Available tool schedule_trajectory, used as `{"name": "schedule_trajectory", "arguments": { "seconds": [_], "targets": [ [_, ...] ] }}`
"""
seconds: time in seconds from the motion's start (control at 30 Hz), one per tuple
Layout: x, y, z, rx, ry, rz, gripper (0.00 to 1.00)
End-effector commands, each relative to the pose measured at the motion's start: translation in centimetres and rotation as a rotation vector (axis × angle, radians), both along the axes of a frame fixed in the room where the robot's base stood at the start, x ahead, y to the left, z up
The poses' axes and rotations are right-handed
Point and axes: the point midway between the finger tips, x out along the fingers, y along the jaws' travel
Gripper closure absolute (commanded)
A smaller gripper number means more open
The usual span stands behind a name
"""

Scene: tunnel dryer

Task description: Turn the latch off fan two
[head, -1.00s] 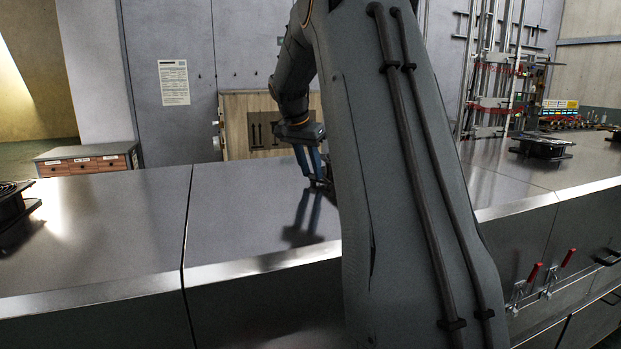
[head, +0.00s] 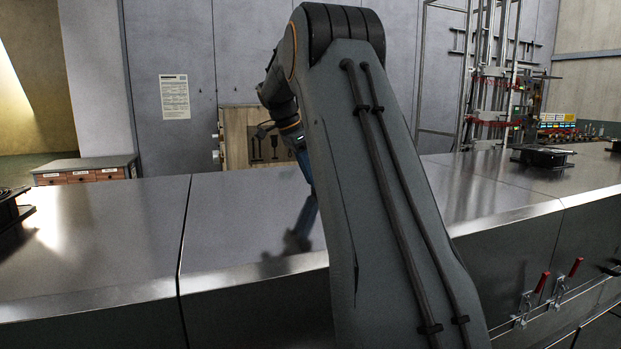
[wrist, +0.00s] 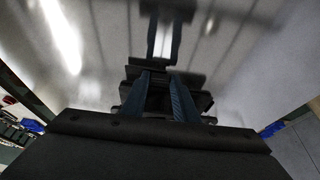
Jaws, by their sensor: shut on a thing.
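My gripper (head: 306,172) is low over the bare metal top, partly hidden behind my own arm in the head view. In the wrist view its two blue fingers (wrist: 162,88) are shut on a small dark part (wrist: 160,101), whose outline is too dim to make out. I cannot tell whether this is the latch. The fingers mirror in the shiny top below. A black fan (head: 541,157) sits on the top at the right, and another dark unit (head: 10,208) is at the left edge. No number shows to tell which is fan two.
Two red-handled clamps (head: 541,283) (head: 575,268) are on the front face at right. A wooden crate (head: 238,135) and a drawer cabinet (head: 80,171) stand behind. A metal frame (head: 495,95) rises at back right.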

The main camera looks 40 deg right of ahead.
Motion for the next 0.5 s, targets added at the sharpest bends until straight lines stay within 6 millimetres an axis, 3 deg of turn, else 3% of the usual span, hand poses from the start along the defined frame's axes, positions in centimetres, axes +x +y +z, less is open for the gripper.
{"name": "schedule_trajectory", "arguments": {
  "seconds": [0.4,0.43,0.5],
  "targets": [
    [0.02,0.03,0.0,0.001,-0.001,-0.007,0.96],
    [0.02,0.03,0.0,0.001,-0.001,-0.007,0.72],
    [0.02,0.03,0.01,0.001,-0.001,-0.007,0.66]
  ]
}}
